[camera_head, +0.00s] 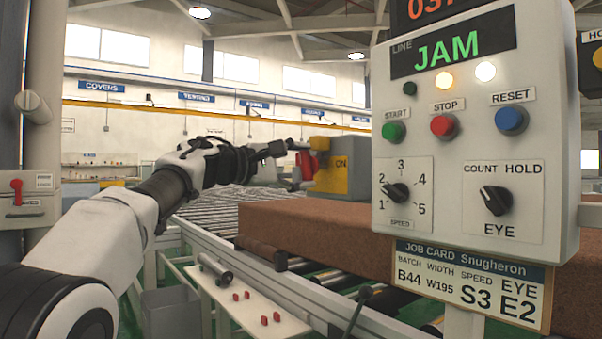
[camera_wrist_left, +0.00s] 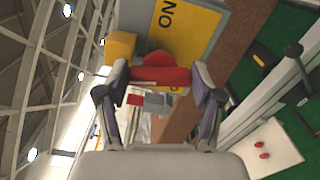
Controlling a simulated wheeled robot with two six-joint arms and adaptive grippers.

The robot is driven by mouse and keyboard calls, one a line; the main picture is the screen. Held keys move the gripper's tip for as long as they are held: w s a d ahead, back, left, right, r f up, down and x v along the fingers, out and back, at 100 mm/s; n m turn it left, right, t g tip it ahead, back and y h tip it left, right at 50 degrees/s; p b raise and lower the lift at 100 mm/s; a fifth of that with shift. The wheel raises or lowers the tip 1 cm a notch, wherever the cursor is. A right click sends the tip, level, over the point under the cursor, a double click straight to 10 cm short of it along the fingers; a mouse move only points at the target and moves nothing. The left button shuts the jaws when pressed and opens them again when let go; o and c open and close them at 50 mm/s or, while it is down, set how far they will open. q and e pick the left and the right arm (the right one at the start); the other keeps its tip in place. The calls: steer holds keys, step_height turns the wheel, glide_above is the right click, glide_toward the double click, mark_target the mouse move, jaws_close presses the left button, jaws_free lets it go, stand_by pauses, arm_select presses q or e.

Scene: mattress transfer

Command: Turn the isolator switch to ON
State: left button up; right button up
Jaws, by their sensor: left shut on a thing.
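The isolator switch is a grey box (camera_head: 358,178) with a yellow front plate (camera_head: 330,181) marked ON, standing beyond the control panel. Its red handle (camera_head: 307,164) stands out from the plate's left side. My left gripper (camera_head: 291,165) reaches in from the left and is shut on this handle. In the left wrist view the red handle (camera_wrist_left: 159,75) lies crosswise between the two fingertips, with the yellow plate (camera_wrist_left: 188,30) and its ON lettering behind it. The gripper hides part of the handle, and I cannot tell its exact angle. My right gripper is not in view.
A control panel (camera_head: 452,224) with buttons, knobs and a lit JAM display fills the right foreground. A job card (camera_head: 470,285) hangs below it. A brown mattress block (camera_head: 320,235) lies on the roller conveyor. A white shelf (camera_head: 235,297) holds small red pieces and rollers.

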arm_select(q)
steer(key=shift+f+m, duration=0.15)
steer(key=shift+m, duration=1.05)
steer(key=shift+b, duration=0.3)
steer(key=o, duration=1.1)
steer(key=shift+o, duration=0.2)
steer(key=v, duration=0.7)
steer(key=shift+a, duration=0.2)
steer(key=shift+s, duration=0.15)
